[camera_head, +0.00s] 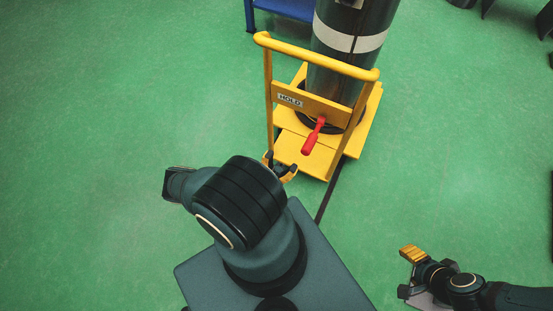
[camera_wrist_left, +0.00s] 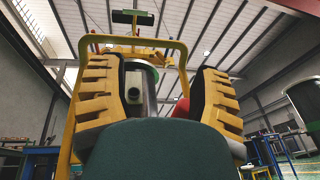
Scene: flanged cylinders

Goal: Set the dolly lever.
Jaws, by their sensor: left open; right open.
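The yellow dolly (camera_head: 291,150) stands on the green floor in the head view, with its handle frame towards me. Its red lever (camera_head: 312,138) sticks out of the crossbar, right of a plate marked HOLD (camera_head: 290,100), and slants down towards me. My left gripper (camera_head: 280,167) is open, low in front of the dolly and left of the lever, apart from it. In the left wrist view its two yellow-padded fingers (camera_wrist_left: 158,68) are spread and empty; a red part, probably the lever (camera_wrist_left: 181,107), is half hidden by the right finger. My right gripper (camera_head: 408,272) is open, far off at lower right.
A dark cylinder (camera_head: 322,84) with a white band stands on the dolly behind the handle bar (camera_head: 315,56). A blue table (camera_head: 288,9) is behind at the top.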

